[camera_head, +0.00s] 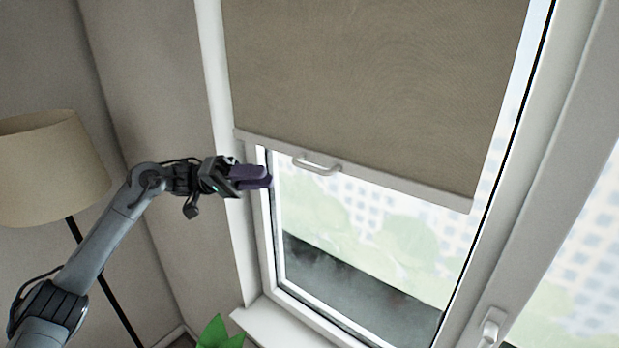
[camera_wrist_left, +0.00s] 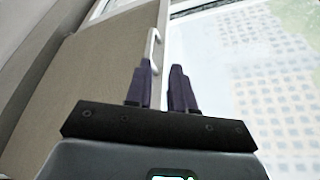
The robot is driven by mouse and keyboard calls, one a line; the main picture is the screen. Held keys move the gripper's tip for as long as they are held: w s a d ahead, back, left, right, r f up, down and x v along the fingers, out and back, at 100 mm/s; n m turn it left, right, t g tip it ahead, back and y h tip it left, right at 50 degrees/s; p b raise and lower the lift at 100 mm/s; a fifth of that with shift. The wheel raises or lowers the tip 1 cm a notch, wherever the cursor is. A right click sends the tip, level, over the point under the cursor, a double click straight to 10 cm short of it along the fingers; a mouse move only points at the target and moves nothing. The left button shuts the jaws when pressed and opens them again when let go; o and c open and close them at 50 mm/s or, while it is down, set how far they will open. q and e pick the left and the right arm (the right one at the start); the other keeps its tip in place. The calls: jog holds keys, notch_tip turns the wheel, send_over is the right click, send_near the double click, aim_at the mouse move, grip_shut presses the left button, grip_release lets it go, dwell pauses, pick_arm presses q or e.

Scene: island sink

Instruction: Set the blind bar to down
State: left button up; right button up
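The brown roller blind (camera_head: 370,80) covers the upper part of the window. Its pale blind bar (camera_head: 410,188) runs along its lower edge, with a small white handle (camera_head: 317,165) on it. My left gripper (camera_head: 270,177), with dark purple fingers, is to the left of the handle and apart from it. In the left wrist view, the two fingers (camera_wrist_left: 161,66) have a narrow gap between them and nothing held. The handle (camera_wrist_left: 153,44) shows just ahead of the fingertips, more in line with the left finger. My right gripper is in neither view.
The window frame (camera_head: 265,240) stands beside and behind my left gripper. A floor lamp (camera_head: 50,165) is at the far left. A green plant (camera_head: 220,333) is below. A window latch (camera_head: 490,328) is at lower right. The glass below the bar is clear.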

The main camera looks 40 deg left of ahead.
aim_at(306, 167)
pick_arm(q)
jog(key=shift+m, duration=0.3)
jog(key=p+x, duration=0.1)
jog(key=x, duration=0.2)
jog(key=r+p+x, duration=0.1)
jog(key=x, duration=0.2)
jog(key=p+x, duration=0.1)
jog(key=x, duration=0.2)
jog(key=shift+s+r, duration=0.15)
jog(key=shift+r, duration=0.3)
jog(key=shift+p+x, duration=0.5)
jog(key=shift+x, duration=0.4)
jog(key=shift+f, duration=0.15)
grip_shut()
